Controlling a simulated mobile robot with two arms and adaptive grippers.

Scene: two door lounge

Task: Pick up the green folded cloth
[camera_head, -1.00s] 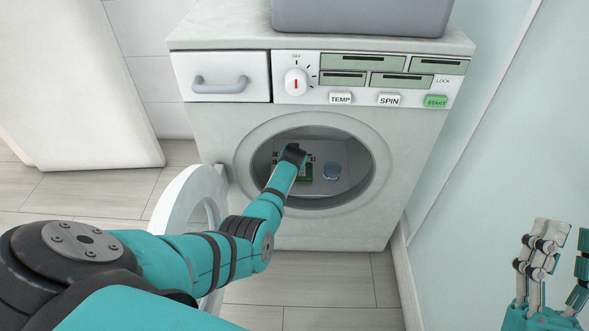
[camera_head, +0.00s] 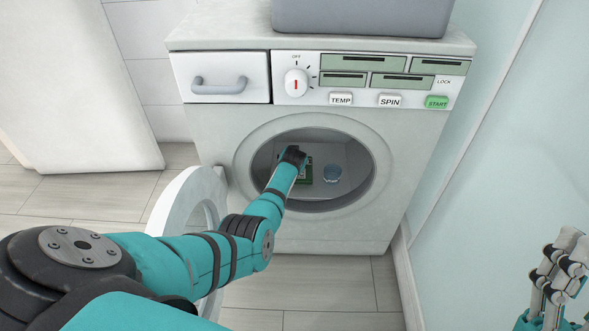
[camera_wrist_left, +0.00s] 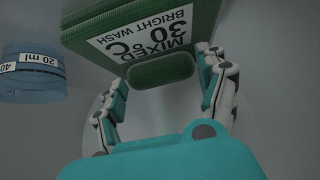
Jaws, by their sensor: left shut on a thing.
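The green folded cloth (camera_head: 306,172) is inside the drum of the washing machine (camera_head: 215,130), partly hidden behind my left wrist. In the left wrist view the cloth (camera_wrist_left: 160,72) shows a white label reading "MIXED 30°C BRIGHT WASH". My left gripper (camera_head: 298,164) reaches through the round opening.
A blue measuring cup (camera_head: 332,174) stands in the drum right of the cloth, and close by in the wrist view (camera_wrist_left: 32,72). The round door (camera_head: 180,205) hangs open at the left. The drum rim (camera_head: 372,170) surrounds my forearm. A grey bin (camera_head: 360,15) sits on top.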

